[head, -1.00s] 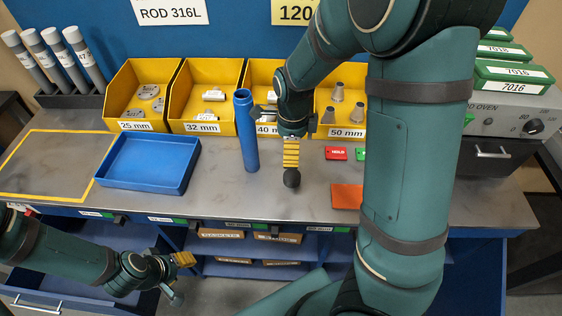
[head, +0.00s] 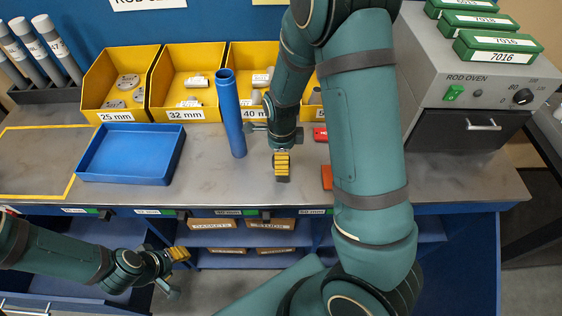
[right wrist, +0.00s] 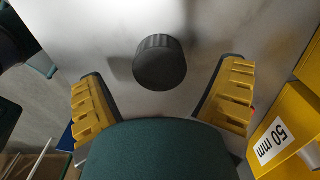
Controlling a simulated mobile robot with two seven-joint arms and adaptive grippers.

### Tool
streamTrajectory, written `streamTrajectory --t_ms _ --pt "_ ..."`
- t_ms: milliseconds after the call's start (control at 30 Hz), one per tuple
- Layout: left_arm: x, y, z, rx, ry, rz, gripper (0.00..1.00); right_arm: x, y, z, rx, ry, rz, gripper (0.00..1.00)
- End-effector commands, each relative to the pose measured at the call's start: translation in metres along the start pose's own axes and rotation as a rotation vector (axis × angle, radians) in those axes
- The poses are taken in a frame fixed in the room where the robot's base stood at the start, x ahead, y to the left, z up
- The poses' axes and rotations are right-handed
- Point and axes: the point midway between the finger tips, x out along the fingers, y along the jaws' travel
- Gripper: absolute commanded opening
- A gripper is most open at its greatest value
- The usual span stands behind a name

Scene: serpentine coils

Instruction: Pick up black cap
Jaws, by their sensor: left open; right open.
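The black cap (right wrist: 160,62) is a short round ribbed knob standing on the grey bench. In the right wrist view it lies between the two yellow-padded fingers of my right gripper (right wrist: 162,78), with clear gaps on both sides. In the head view my right gripper (head: 282,165) points down at the bench and covers most or all of the cap; a small dark patch below it cannot be told for sure. The right gripper is open and empty. My left gripper (head: 180,255) is open in front of the bench at the lower left, far from the cap.
An upright blue tube (head: 230,115) stands just left of my right gripper. A blue tray (head: 130,180) lies farther left. Yellow bins (head: 186,114) line the back. An orange block (head: 327,177) and the rod oven (head: 475,110) are to the right.

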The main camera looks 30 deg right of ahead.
Motion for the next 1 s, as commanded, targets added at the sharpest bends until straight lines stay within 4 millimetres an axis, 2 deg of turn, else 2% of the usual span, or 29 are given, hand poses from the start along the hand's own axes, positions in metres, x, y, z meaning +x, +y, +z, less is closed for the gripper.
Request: streamTrajectory --t_ms 33,133,400,467,500,567,600,1000 --pt "0.0026 -0.0008 0.0003 0.000 0.000 0.000 0.47 0.0081 0.0002 0.0002 0.000 0.001 0.001 0.92" --pt "0.0038 -0.0011 0.0004 0.000 0.000 -0.001 0.47 0.0157 0.0000 0.0003 0.000 0.001 0.000 0.92" --pt "0.0035 -0.0009 0.0002 0.001 0.001 -0.001 0.47 0.0170 -0.0001 0.0009 -0.001 -0.001 -0.002 0.92" --pt "0.0035 -0.0009 0.0002 0.001 0.000 -0.001 0.47 0.0169 -0.0001 0.0009 -0.001 -0.001 -0.002 0.72" --pt "0.0035 -0.0009 0.0002 0.001 0.001 -0.001 0.47 0.0169 -0.0001 0.0009 -0.001 0.000 -0.002 0.58" --pt "0.0035 -0.0009 0.0002 0.001 0.001 0.000 0.47 0.0169 -0.0001 0.0009 -0.001 0.000 -0.002 0.37" --pt "0.0034 -0.0009 0.0002 0.001 0.001 0.000 0.47 0.0169 -0.0001 0.0008 -0.001 0.000 -0.002 0.34" --pt "0.0028 -0.0007 0.0001 0.001 0.001 0.000 0.47 0.0143 -0.0002 0.0008 -0.001 0.000 -0.002 0.34"
